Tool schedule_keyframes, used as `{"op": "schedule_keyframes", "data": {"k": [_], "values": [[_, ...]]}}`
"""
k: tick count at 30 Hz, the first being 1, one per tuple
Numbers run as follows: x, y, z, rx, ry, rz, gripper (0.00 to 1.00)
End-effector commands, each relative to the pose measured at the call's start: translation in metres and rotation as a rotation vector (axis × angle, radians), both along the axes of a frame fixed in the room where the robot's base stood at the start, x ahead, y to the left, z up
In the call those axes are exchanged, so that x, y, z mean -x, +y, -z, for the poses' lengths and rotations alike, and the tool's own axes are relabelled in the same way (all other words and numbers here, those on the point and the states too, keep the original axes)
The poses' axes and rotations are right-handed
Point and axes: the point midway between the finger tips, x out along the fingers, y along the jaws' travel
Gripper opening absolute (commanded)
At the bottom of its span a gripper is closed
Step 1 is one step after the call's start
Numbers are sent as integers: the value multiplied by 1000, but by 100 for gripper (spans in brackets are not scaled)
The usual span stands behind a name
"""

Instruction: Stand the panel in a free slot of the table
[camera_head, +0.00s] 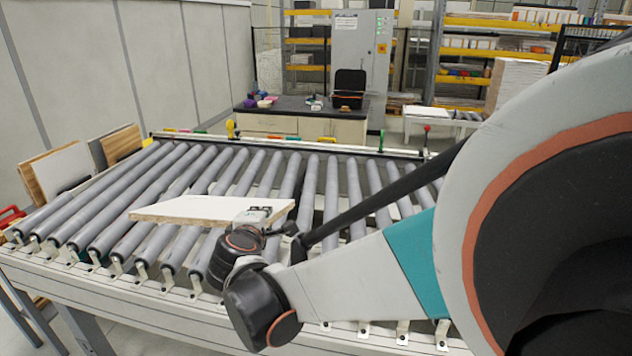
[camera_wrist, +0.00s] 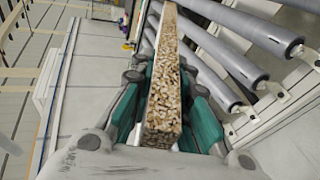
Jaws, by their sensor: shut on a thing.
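A white panel (camera_head: 190,208) with a chipboard edge is over the rollers in the head view, its white face turned up and its edge toward the front. In the wrist view the panel's speckled edge (camera_wrist: 166,85) runs away between the green finger pads. My gripper (camera_wrist: 165,110) is shut on the panel, and also shows in the head view (camera_head: 262,213) at the panel's right end. The table (camera_head: 130,290) is a long bed of grey rollers with gaps between them. I cannot tell whether the panel touches the rollers.
Several boards (camera_head: 62,168) stand leaning at the table's left end. A bar with coloured clips (camera_head: 290,140) runs along the far edge. A workbench (camera_head: 300,122) and grey cabinet (camera_head: 360,60) stand behind. The rollers left of the panel look bare.

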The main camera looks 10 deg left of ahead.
Motion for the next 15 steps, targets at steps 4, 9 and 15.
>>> {"op": "schedule_keyframes", "data": {"k": [4, 9, 15], "values": [[-1, 0, -9, 9, 76, 3, 0], [-1, 0, -13, 22, 169, 2, 0], [-1, 0, -18, 38, 288, 3, 0]]}}
